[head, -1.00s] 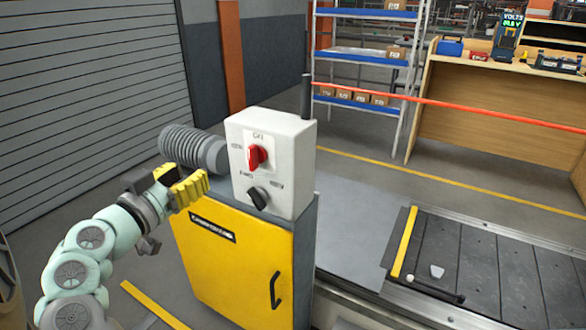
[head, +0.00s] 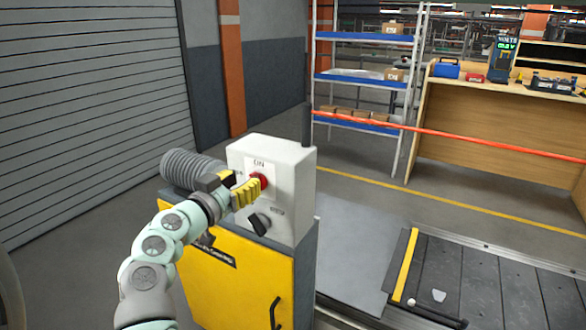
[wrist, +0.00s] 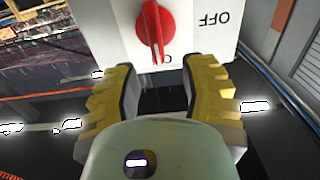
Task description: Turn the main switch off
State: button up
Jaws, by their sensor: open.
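The red main switch (head: 261,181) is a rotary knob on the front of a white control box (head: 304,190). In the wrist view the red knob (wrist: 154,30) stands just beyond my fingertips, near the middle between them, its handle running roughly up and down in that picture. The word OFF shows beside it, upside down. My gripper (wrist: 160,75) has yellow ribbed fingers, spread open and empty. In the head view my gripper (head: 245,190) is right at the knob and partly covers it. Contact cannot be told.
A black selector knob (head: 259,223) sits lower on the same box. The box stands on a yellow cabinet (head: 240,280) beside the slat conveyor (head: 480,285). A grey ribbed cylinder (head: 190,170) is behind my gripper. A shelf rack and workbench (head: 480,130) stand farther back.

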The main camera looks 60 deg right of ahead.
aim_at(250, 177)
jog(key=shift+d, duration=2.05)
jog(key=shift+w, duration=0.1)
grip_shut()
jog(key=shift+a, duration=0.1)
